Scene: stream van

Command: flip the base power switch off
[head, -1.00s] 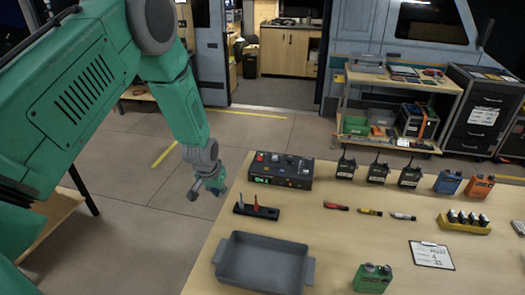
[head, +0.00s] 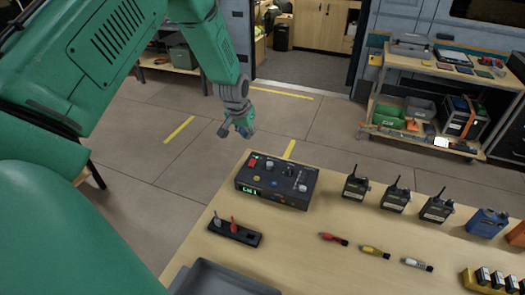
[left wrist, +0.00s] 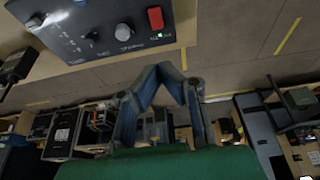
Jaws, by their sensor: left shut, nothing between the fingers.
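The dark base unit (head: 300,202) stands near the far left corner of the table, with knobs, buttons and a lit green display on it. A red switch (head: 252,162) sits at its far left corner. In the left wrist view the red switch (left wrist: 155,18) is at the top, with a small lit green light beside it on the base panel (left wrist: 85,38). Which way the switch is tipped is hard to tell. My left gripper (head: 238,130) is shut and empty, beyond the table's far edge and apart from the base. Its fingers (left wrist: 170,68) meet at the tips.
The table (head: 320,265) also holds a small black holder (head: 236,232) with red and grey pieces, several radios (head: 355,186), coloured markers (head: 376,251) and a grey tray (head: 215,280). A shelf cart (head: 440,60) stands behind. Floor beyond the table is clear.

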